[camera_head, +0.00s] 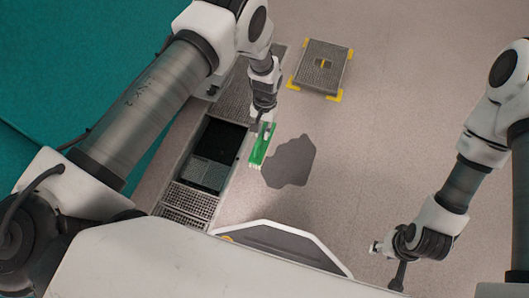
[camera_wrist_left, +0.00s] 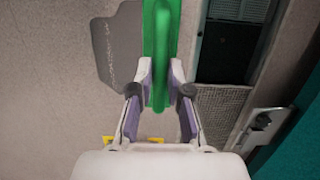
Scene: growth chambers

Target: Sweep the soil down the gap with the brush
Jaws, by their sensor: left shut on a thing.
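My left gripper (camera_head: 264,120) is shut on a green brush (camera_head: 262,146). The brush also shows in the left wrist view (camera_wrist_left: 160,40), between the two fingers (camera_wrist_left: 160,82); its bristles are hard to make out. A dark grey irregular patch (camera_head: 291,162), seemingly the soil, lies on the floor just right of the brush. In the left wrist view the patch (camera_wrist_left: 122,45) is left of the brush, with a pale speckled line. The gap (camera_head: 222,133) is a dark rectangular opening left of the brush. My right gripper (camera_head: 378,248) is at the lower right, away from the patch; its jaws are unclear.
Metal grating (camera_head: 190,202) borders the near end of the gap. A grey plate with yellow corners (camera_head: 322,64) lies on the floor beyond the patch. A teal surface (camera_head: 60,70) fills the left side. The floor right of the patch is clear.

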